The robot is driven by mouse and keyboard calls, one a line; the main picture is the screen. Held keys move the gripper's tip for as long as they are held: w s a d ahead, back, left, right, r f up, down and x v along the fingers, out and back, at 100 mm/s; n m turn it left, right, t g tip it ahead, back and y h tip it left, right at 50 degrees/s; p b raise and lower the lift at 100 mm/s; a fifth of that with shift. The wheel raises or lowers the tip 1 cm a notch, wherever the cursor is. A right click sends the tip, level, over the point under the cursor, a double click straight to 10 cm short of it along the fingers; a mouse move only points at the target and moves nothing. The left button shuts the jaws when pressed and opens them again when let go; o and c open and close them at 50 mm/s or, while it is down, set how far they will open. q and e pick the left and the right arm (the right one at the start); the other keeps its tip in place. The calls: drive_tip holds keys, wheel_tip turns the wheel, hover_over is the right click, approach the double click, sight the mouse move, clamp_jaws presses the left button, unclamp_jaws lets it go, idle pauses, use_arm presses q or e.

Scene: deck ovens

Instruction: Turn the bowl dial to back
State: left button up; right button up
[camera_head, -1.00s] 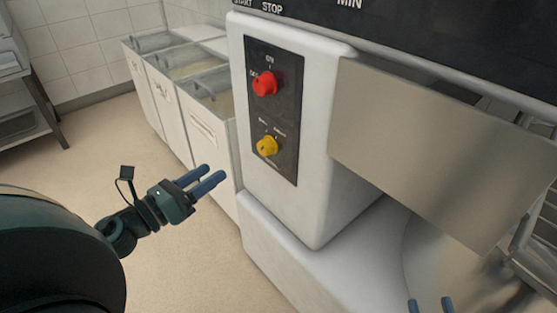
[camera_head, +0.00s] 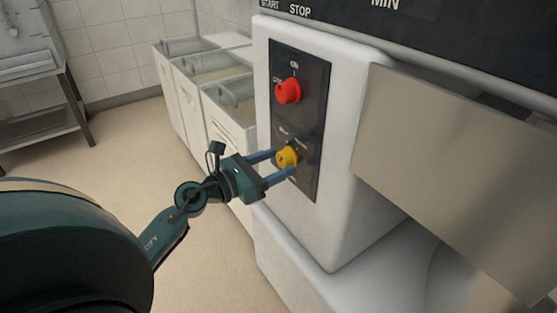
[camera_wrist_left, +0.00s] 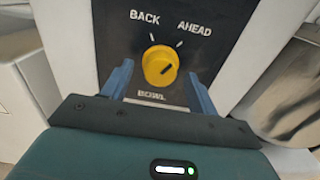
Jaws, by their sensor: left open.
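The yellow bowl dial (camera_head: 287,156) sits on the lower part of a dark control panel (camera_head: 308,130) on a white machine. In the left wrist view the dial (camera_wrist_left: 160,65) stands below the words BACK and AHEAD, and its dark mark slants to the upper right, towards the AHEAD side. My left gripper (camera_head: 281,163) is open at the panel, with one blue finger on each side of the dial. In the left wrist view a gap shows between the dial and both fingers. My right gripper is not in view.
A red knob (camera_head: 288,91) is above the yellow dial on the same panel. A large metal guard (camera_head: 450,165) juts out to the right. White bins (camera_head: 225,100) stand behind to the left, and the floor at left is clear.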

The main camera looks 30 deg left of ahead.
use_arm(q)
drive_tip(key=shift+w+d, duration=0.3)
drive_tip(key=shift+w, duration=0.35)
drive_tip(key=shift+c, duration=0.6)
drive_tip(key=c, duration=0.7)
